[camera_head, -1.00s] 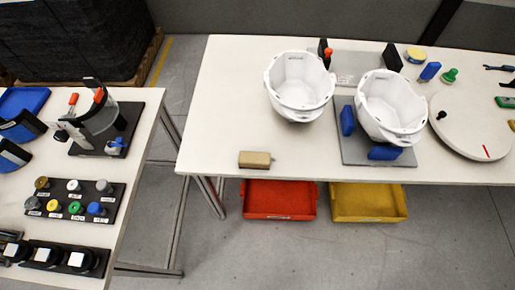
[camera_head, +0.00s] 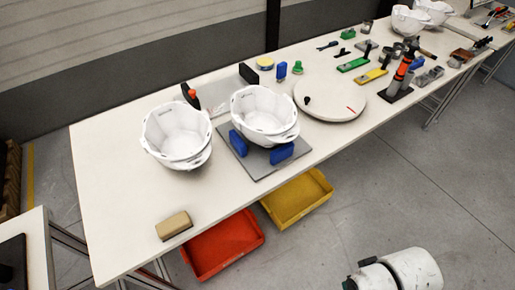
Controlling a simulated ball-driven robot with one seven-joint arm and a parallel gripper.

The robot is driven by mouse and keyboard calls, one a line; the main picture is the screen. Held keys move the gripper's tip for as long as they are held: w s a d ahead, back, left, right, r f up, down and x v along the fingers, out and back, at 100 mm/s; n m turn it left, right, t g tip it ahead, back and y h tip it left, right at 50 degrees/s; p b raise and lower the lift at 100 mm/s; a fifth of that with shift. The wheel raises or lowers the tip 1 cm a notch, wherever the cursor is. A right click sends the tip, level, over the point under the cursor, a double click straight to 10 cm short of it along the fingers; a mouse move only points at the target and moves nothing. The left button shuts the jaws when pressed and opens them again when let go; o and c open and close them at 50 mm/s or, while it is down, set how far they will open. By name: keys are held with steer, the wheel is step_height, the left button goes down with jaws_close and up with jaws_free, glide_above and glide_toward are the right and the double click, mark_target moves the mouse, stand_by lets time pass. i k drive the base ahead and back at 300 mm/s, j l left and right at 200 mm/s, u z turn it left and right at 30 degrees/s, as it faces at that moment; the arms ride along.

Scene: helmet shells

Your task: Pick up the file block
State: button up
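A small tan block with a darker underside, which looks like the file block (camera_head: 173,225), lies on the white table (camera_head: 110,190) near its front left corner. It stands alone, with bare tabletop around it. My gripper is not in view. Only a white and dark part of my own arm shows at the bottom right, far from the block and over the floor.
Two white helmet shells (camera_head: 177,135) (camera_head: 264,115) stand behind the block, the right one on a grey plate with blue supports (camera_head: 281,153). A red bin (camera_head: 222,245) and a yellow bin (camera_head: 298,198) sit below the front edge. A round white disc (camera_head: 330,97) and several tools lie farther right.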

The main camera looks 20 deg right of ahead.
mark_target(173, 226)
steer(key=i+l, duration=0.1)
steer(key=i+l+u, duration=0.15)
steer(key=l+u, duration=0.2)
steer(key=i+l+u, duration=0.15)
steer(key=l+u, duration=0.2)
steer(key=u, duration=1.55)
